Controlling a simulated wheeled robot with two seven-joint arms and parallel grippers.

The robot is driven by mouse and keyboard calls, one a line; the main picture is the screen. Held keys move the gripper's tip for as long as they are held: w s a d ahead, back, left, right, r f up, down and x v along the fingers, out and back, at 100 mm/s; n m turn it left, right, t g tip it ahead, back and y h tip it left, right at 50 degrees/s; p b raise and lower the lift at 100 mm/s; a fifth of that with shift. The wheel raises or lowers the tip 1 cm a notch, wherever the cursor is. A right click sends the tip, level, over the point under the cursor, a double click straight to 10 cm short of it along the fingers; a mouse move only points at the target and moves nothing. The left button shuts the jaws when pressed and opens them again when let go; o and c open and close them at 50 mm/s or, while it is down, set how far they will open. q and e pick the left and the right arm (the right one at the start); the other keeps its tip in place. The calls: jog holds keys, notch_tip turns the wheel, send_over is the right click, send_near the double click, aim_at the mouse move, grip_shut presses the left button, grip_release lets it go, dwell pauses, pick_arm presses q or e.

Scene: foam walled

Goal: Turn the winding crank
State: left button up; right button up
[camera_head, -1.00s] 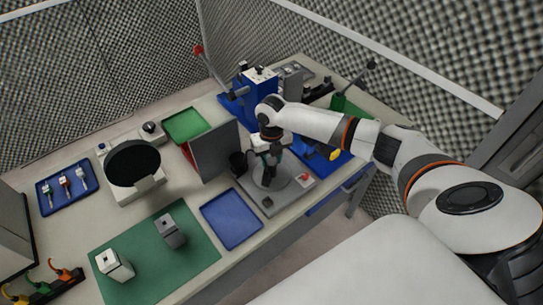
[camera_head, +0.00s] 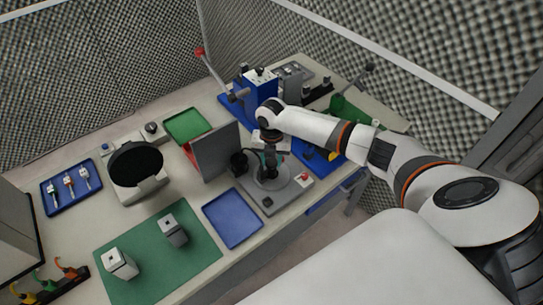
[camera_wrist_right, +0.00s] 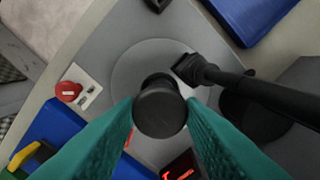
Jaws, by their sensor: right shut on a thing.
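My right gripper (camera_head: 270,163) points down over a grey round disc (camera_head: 277,180) on a grey base plate (camera_head: 262,207) at the right part of the bench. In the right wrist view, its two teal fingers (camera_wrist_right: 160,113) are shut on a round black knob (camera_wrist_right: 160,104), which I take to be the winding crank's handle. The knob stands above the disc. The rest of the crank below the knob is hidden. A black bar with a square end (camera_wrist_right: 215,75) reaches over the disc beside the knob. My left gripper is not in view.
A red button (camera_head: 304,177) sits on the base plate's corner. A black cylinder (camera_head: 239,161) and an upright grey panel (camera_head: 215,153) stand left of the gripper. A blue tray (camera_head: 232,218) lies in front, and a blue machine (camera_head: 260,88) stands behind.

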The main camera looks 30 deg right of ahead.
jog(key=shift+w+r+m+p, duration=0.1)
jog(key=shift+m+p, duration=0.6)
jog(key=shift+m, duration=22.8)
